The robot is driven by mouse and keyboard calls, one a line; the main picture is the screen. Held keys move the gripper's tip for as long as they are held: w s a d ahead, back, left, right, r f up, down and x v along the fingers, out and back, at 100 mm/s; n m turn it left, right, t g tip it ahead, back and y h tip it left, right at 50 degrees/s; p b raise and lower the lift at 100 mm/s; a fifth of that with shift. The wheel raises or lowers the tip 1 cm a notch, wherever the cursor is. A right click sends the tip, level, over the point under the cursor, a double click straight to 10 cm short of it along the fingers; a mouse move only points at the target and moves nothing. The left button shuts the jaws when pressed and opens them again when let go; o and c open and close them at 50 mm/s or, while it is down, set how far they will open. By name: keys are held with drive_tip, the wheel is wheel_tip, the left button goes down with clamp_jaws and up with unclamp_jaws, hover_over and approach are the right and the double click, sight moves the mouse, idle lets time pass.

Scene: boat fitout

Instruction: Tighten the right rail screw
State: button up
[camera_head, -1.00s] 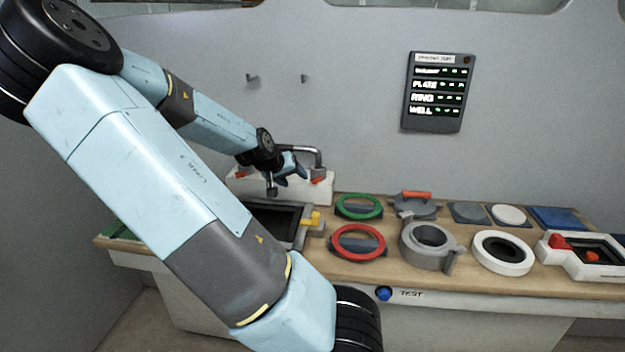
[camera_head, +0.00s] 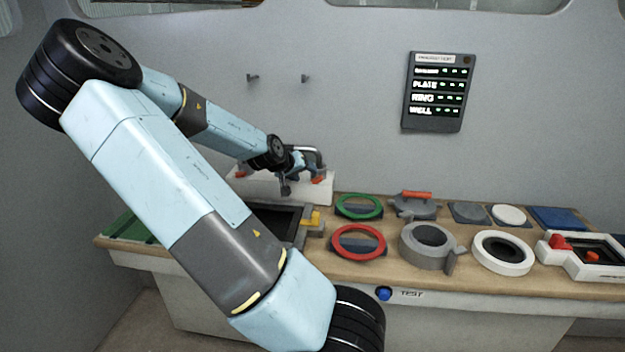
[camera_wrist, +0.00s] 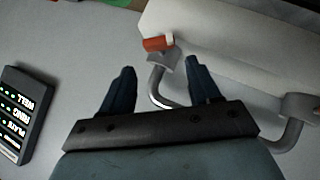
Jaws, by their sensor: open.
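The right rail screw (camera_head: 318,179) is an orange-red piece at the right end of a white block (camera_head: 270,188) at the back of the bench. In the turned-round wrist view the screw (camera_wrist: 157,43) appears upper centre, beside a grey bracket. A grey rail (camera_head: 312,150) curves above the block; the wrist view shows the rail (camera_wrist: 289,137) running behind my gripper. My gripper (camera_wrist: 159,72) is open and empty, with the screw just beyond and between its two dark fingertips. In the head view my gripper (camera_head: 303,165) partly hides the rail. Contact cannot be told.
A red-orange piece (camera_head: 240,173) marks the block's left end. A green ring (camera_head: 358,206), a red ring (camera_head: 357,242) and a grey round fitting (camera_head: 425,246) stand close by on the bench. A display panel (camera_head: 437,92) hangs on the wall. Free air lies above the bench.

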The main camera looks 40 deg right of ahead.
sight(315, 178)
drive_tip(key=shift+x, duration=3.85)
drive_tip(key=c, duration=0.7)
